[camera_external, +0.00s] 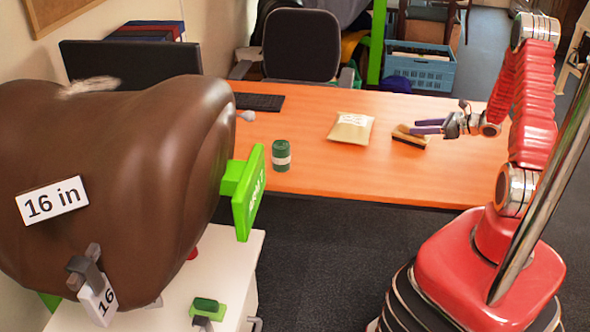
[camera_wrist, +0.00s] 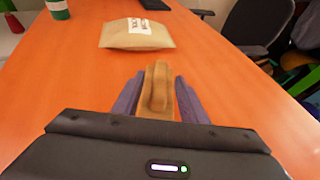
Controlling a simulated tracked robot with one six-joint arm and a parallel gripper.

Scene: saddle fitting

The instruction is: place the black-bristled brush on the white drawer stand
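The brush (camera_external: 407,136), with a tan wooden back and black bristles, is at the orange desk's right part. In the wrist view its tan back (camera_wrist: 157,88) lies lengthwise between my two purple fingers. My gripper (camera_external: 418,127) reaches in from the right at the brush. The fingers flank the brush closely, but I cannot tell whether they press on it; the bristles are hidden in the wrist view. The white drawer stand (camera_external: 238,250) is at the lower left, partly hidden by the large brown saddle (camera_external: 130,150).
A tan packet (camera_external: 351,128) and a green jar (camera_external: 281,155) stand on the desk (camera_external: 330,175). On the stand is a small green item (camera_external: 206,305). A bright green panel (camera_external: 249,192) juts out from the saddle. Dark floor lies between the stand and my base.

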